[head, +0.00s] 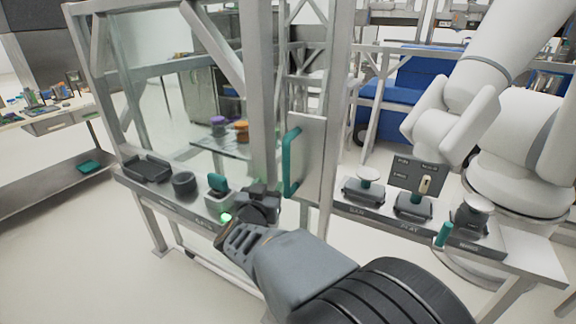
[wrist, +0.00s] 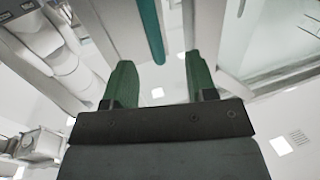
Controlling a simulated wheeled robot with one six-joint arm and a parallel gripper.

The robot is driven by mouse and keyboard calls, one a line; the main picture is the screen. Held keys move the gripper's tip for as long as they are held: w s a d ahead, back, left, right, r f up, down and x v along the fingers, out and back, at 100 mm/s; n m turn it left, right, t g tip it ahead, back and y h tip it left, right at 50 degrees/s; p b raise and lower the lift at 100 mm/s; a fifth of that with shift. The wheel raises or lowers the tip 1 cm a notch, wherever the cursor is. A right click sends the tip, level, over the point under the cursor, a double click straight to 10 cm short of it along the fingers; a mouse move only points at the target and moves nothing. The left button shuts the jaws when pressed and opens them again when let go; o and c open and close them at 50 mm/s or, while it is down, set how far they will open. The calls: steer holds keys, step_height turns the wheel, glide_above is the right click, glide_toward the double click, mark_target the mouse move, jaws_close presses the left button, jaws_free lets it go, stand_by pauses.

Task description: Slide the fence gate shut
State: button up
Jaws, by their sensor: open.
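The fence gate (head: 306,150) shows a pale upright metal plate with a teal vertical bar handle (head: 289,162) on it, near the middle of the head view. My gripper (head: 266,194) is just left of the handle's lower part, with the jaws seen small and dark there. In the wrist view my gripper (wrist: 161,78) has two green fingers spread apart with nothing between them. The teal handle (wrist: 152,30) lies beyond the fingertips, in line with the gap. I cannot tell whether any finger touches it.
A clear glass panel (head: 165,110) in a metal frame stands left. A ledge (head: 190,205) below carries dark trays and a teal-topped device (head: 218,184); a green light glows nearby. Right of the gate, a control bench (head: 400,222) holds several knobs, with a white robot arm (head: 515,150) behind.

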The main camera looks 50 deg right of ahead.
mark_target(288, 162)
steer(key=shift+g+h, duration=0.3)
steer(key=shift+g, duration=0.1)
steer(key=x, duration=1.3)
steer(key=shift+s+d, duration=0.2)
steer(key=shift+d, duration=0.35)
jaws_close()
